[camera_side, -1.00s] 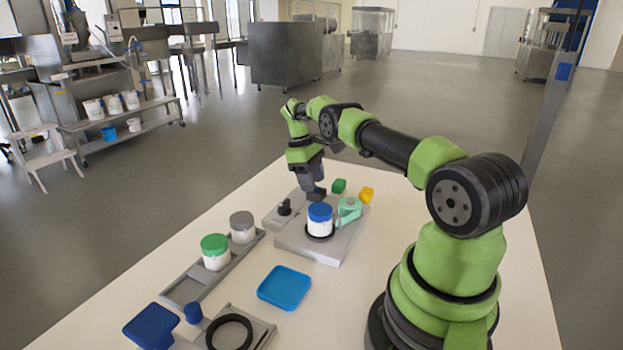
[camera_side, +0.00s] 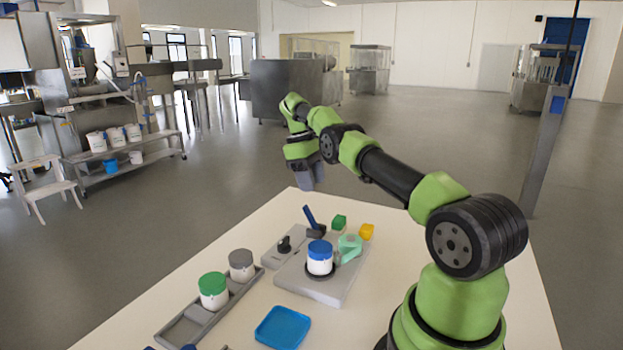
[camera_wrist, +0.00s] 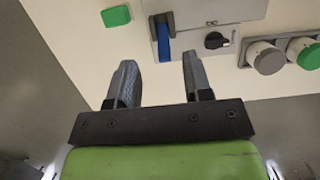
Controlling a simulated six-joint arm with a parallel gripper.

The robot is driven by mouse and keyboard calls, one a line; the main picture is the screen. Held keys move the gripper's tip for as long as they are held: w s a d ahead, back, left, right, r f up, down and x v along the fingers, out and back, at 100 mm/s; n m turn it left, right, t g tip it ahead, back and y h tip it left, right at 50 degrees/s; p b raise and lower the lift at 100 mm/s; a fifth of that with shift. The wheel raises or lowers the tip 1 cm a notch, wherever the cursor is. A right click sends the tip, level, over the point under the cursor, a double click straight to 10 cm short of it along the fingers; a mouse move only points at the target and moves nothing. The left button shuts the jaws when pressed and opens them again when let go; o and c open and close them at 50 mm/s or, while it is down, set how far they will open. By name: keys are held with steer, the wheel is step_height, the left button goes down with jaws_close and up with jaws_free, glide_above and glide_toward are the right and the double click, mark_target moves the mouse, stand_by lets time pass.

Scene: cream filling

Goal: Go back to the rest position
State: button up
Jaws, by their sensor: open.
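My gripper (camera_side: 312,186) is raised above the far part of the table, open and empty. In the wrist view its two fingers (camera_wrist: 158,70) stand apart with nothing between them. Below it, a dark blue lever (camera_side: 309,215) stands tilted on the grey station plate (camera_side: 318,287); it also shows in the wrist view (camera_wrist: 163,42), beyond the fingertips. A white jar with a blue lid (camera_side: 320,258) sits in a black ring on the plate, with a mint-green part (camera_side: 350,247) beside it.
A green block (camera_side: 339,221) and a yellow piece (camera_side: 367,231) lie near the plate. A grey tray (camera_side: 197,325) holds a green-lidded jar (camera_side: 213,291) and a grey-lidded jar (camera_side: 241,265). A black knob (camera_side: 285,245) is left of the lever. A blue tray (camera_side: 283,328) lies in front.

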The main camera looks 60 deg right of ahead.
stand_by(0.4)
steer(key=s+a+r+t, duration=0.1)
steer(key=a+r+t, duration=0.4)
steer(key=a+r, duration=1.3)
steer(key=s+a+f+m+t+y, duration=0.1)
steer(key=s+a+m+t, duration=0.1)
steer(key=s+a, duration=0.4)
steer(key=s+a+f+m+t+y, duration=0.1)
steer(key=s+a+m+t, duration=0.1)
steer(key=s+a, duration=0.4)
steer(key=s+t, duration=0.1)
steer(key=s, duration=0.4)
steer(key=shift+a, duration=0.15)
steer(key=shift+c, duration=0.3)
